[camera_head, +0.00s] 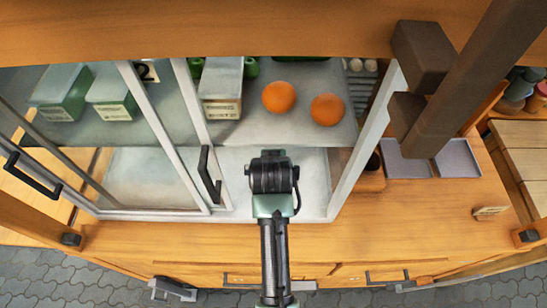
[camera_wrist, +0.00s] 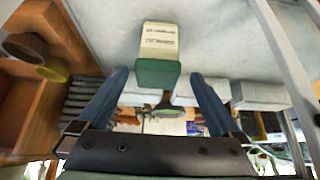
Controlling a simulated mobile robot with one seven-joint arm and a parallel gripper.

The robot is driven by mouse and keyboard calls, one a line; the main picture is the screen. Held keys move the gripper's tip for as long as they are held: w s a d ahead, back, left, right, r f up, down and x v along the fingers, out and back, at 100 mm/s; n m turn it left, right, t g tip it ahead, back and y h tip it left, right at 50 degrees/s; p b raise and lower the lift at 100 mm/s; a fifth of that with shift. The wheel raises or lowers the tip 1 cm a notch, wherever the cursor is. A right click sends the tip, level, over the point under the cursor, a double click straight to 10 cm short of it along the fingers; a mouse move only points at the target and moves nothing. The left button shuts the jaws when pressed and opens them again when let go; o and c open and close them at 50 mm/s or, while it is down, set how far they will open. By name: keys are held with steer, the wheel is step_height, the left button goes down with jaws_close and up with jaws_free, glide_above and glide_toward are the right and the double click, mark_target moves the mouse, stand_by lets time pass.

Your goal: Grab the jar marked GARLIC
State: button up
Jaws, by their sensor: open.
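Several pale green, box-shaped jars with labels stand on the cabinet's upper shelf in the head view. One jar (camera_head: 221,88) is in the open bay, left of two oranges. Two more jars (camera_head: 60,92) (camera_head: 112,95) stand behind the glass at the left. The labels are too small to read, so I cannot tell which says GARLIC. My gripper (camera_wrist: 158,76) is open and empty. In the wrist view a box-like item (camera_wrist: 158,45) with a cream label and green end shows beyond and between its fingertips; its label is unreadable. In the head view my wrist hides the fingers.
Two oranges (camera_head: 279,97) (camera_head: 327,109) sit on the upper shelf. Framed glass doors (camera_head: 158,130) with a black handle (camera_head: 209,175) cover the left side. A white frame post (camera_head: 365,140) bounds the opening at right. Grey trays (camera_head: 457,158) lie on the wooden counter (camera_head: 400,235).

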steer(key=shift+p+x, duration=0.35)
steer(key=shift+x, duration=2.9)
steer(key=shift+d, duration=0.15)
steer(key=shift+c, duration=0.2)
steer(key=c, duration=1.4)
steer(key=shift+c, duration=0.3)
steer(key=shift+r, duration=0.2)
